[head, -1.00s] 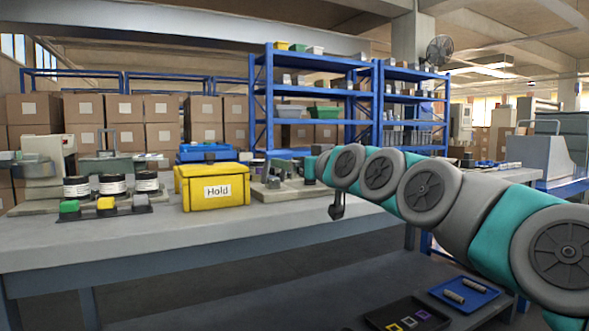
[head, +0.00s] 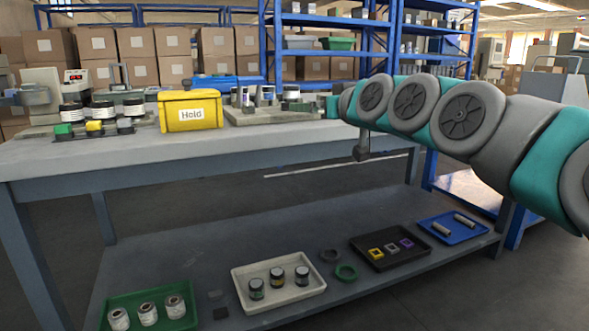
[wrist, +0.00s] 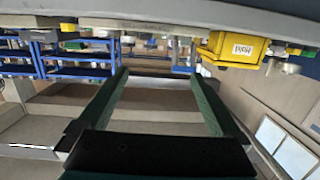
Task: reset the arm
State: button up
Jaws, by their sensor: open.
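My arm reaches in from the right in the head view, in teal and grey. The grey end piece (head: 362,149) hangs down by the front edge of the workbench (head: 260,143), holding nothing that I can see. In the wrist view my gripper (wrist: 158,76) is open, its two dark green fingers wide apart with nothing between them.
The bench bears jars, coloured buttons (head: 94,128) and a grey fixture (head: 262,117). The lower shelf (head: 210,270) holds a green tray (head: 190,318), a white tray (head: 300,295), a black tray (head: 380,262) and a blue tray (head: 475,236). Blue racks (head: 268,50) stand behind.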

jog(key=s+f+g+h, duration=0.2)
jog(key=s+f+g, duration=0.2)
jog(key=s+f, duration=0.65)
jog(key=s+f+g+h, duration=0.1)
jog(key=s+f+g, duration=0.45)
jog(key=f, duration=0.85)
jog(key=s+d+f+m+g+h, duration=0.1)
jog(key=s+d+f, duration=0.2)
jog(key=s+f, duration=0.3)
jog(key=s+d+f+m+g+h, duration=0.15)
jog(key=s+f, duration=0.25)
jog(key=s, duration=0.4)
jog(key=s+d+f+m+g+h, duration=0.1)
jog(key=s+d+f+g, duration=0.15)
jog(key=s, duration=0.45)
jog(key=s+d+f+m+g+h, duration=0.1)
jog(key=s+d+f+g, duration=0.2)
jog(key=s, duration=0.4)
jog(key=s+p+v, duration=0.2)
jog(key=p+v, duration=0.9)
jog(key=p, duration=0.1)
jog(key=shift+s+d+r+t, duration=0.35)
jog(key=shift+s+r, duration=0.05)
jog(key=shift+s, duration=0.25)
jog(key=shift+m+y, duration=0.25)
jog(key=shift+c, duration=0.2)
